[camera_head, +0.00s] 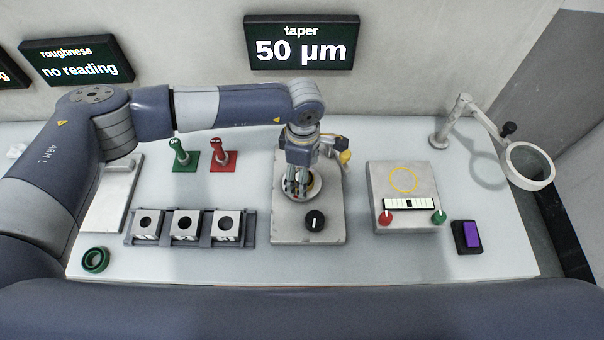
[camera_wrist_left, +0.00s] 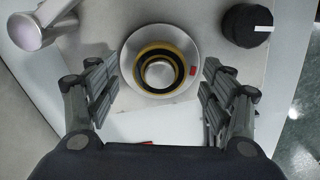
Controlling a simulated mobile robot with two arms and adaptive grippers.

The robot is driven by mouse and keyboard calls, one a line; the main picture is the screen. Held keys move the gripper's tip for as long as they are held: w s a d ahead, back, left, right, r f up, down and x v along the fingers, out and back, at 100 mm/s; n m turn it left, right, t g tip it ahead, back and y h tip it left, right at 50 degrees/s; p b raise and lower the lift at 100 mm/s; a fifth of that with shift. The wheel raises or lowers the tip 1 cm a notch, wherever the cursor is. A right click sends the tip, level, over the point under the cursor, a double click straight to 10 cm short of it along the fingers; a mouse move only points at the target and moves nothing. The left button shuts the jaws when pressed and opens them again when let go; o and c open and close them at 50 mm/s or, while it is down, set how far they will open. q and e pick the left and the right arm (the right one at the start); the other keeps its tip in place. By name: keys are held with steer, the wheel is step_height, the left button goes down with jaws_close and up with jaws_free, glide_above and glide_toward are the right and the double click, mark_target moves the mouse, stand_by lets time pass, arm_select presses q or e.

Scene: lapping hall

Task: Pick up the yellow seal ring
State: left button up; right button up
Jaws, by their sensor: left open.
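The yellow seal ring (camera_wrist_left: 178,48) shows in the left wrist view as yellow and black bands around a silver centre, inside a round pale dish (camera_wrist_left: 130,60) with a small red mark on its rim. In the head view the dish (camera_head: 290,191) sits on a grey machine plate (camera_head: 290,231), and my left gripper mostly hides the ring. My left gripper (camera_head: 298,188) points down over the dish. In the left wrist view its fingers (camera_wrist_left: 160,88) are open and spread either side of the dish, with nothing between them. My right gripper is not in view.
A black knob (camera_head: 314,221) stands in front of the dish. A rack (camera_head: 250,229) with bored blocks is to the left, and a green ring (camera_head: 96,260) lies front left. A grey box (camera_head: 388,210) with a yellow circle and a magnifier (camera_head: 527,166) are to the right.

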arm_select(q)
steer(key=shift+f, duration=0.9)
steer(key=c, duration=1.3)
steer(key=shift+o, duration=0.2)
steer(key=shift+r, duration=0.1)
